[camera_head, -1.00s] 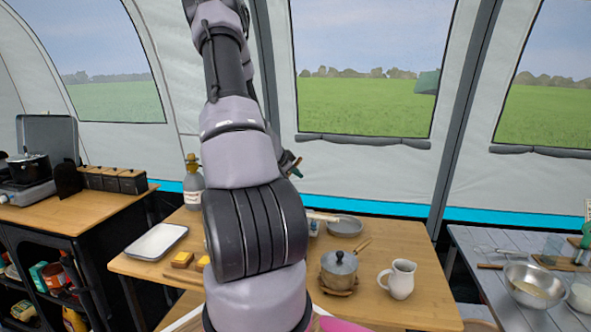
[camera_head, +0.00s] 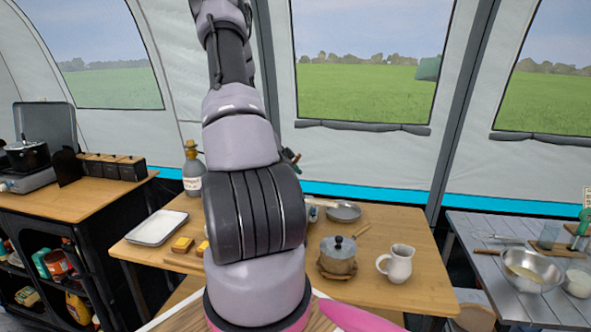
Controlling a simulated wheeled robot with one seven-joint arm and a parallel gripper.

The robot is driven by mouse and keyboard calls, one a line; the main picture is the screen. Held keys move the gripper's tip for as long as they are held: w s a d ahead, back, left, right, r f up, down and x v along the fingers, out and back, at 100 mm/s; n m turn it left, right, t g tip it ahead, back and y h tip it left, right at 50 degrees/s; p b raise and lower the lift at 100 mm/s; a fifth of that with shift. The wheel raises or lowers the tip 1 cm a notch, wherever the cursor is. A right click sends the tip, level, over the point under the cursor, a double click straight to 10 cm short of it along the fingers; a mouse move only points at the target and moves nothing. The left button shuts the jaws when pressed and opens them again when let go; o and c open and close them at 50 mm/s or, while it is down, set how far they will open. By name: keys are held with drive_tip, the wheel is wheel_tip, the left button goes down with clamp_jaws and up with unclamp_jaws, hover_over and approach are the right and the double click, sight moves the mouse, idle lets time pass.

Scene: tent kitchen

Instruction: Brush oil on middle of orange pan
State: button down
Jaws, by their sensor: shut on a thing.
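My arm rises through the middle of the view and hides much of the wooden table (camera_head: 420,225). My gripper's jaws are hidden behind it. A small dark piece with a green tip (camera_head: 291,156) shows past the arm's right side; I cannot tell whether it belongs to the gripper or a held tool. I see no brush clearly and no pan that looks orange. A grey shallow pan (camera_head: 344,212) lies at the table's back, right of my arm. A bottle with a yellowish top (camera_head: 192,172) stands at the back left; its contents are unclear.
A lidded pot (camera_head: 338,256) and a white jug (camera_head: 397,264) stand at the table's front right. A white tray (camera_head: 157,228) and yellow blocks (camera_head: 183,244) lie left. A stove (camera_head: 28,170) tops the left cabinet. The right table holds a metal bowl (camera_head: 532,272).

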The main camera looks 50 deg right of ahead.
drive_tip(key=shift+f, duration=0.55)
drive_tip(key=shift+s+d, duration=2.45)
drive_tip(key=shift+s, duration=1.5)
drive_tip(key=w+a, duration=0.1)
drive_tip(key=w, duration=0.7)
drive_tip(key=shift+w, duration=0.25)
idle(1.4)
